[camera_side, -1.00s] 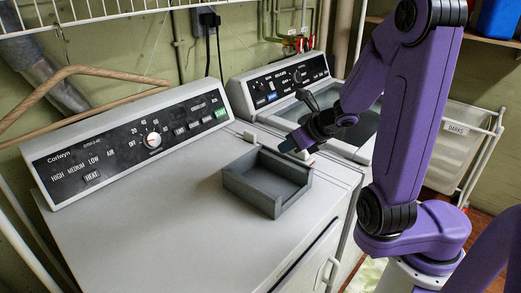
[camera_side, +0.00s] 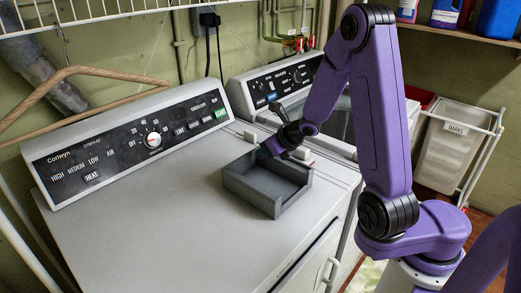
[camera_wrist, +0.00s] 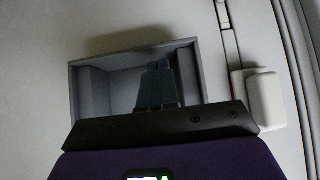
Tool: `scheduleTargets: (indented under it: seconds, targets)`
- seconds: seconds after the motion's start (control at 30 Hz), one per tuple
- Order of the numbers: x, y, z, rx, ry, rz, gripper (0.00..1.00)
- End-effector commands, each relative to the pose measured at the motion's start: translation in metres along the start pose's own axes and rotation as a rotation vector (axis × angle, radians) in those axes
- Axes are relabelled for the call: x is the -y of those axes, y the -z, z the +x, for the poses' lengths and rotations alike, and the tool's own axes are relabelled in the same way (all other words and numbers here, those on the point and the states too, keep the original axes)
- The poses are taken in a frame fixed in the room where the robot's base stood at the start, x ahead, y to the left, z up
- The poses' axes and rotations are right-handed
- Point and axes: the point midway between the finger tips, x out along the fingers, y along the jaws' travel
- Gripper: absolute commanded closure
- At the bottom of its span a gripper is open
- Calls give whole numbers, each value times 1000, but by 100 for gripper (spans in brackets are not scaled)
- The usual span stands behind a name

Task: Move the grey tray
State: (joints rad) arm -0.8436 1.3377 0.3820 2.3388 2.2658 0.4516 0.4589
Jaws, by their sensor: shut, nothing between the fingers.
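The grey tray (camera_side: 248,193) sits on top of the near white machine, close to its right edge. It is an open box with a lowered section in its front right wall. My gripper (camera_side: 267,150) is at the tray's back right side, fingers pointing down and left. In the wrist view the fingers (camera_wrist: 155,68) are together and empty. They overlap the inside of the tray (camera_wrist: 88,98), whose near part is hidden behind my gripper. I cannot tell whether they touch the tray.
A small white block (camera_wrist: 265,96) is just right of my gripper in the wrist view. The control panel (camera_side: 130,145) rises behind the machine top (camera_side: 130,230), which is clear left of the tray. A second machine's panel (camera_side: 280,85) stands behind right.

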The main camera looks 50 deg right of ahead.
Motion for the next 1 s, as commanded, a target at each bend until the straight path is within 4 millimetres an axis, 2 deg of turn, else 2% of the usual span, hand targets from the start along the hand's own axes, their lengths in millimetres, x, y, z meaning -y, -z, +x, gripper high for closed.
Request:
scheduleTargets:
  seconds: [0.2,0.67,1.0]
  targets:
    - [0,-10,10,-1,0,0,100]
    - [0,-15,15,0,-1,-1,100]
    - [0,-59,59,0,-2,-2,100]
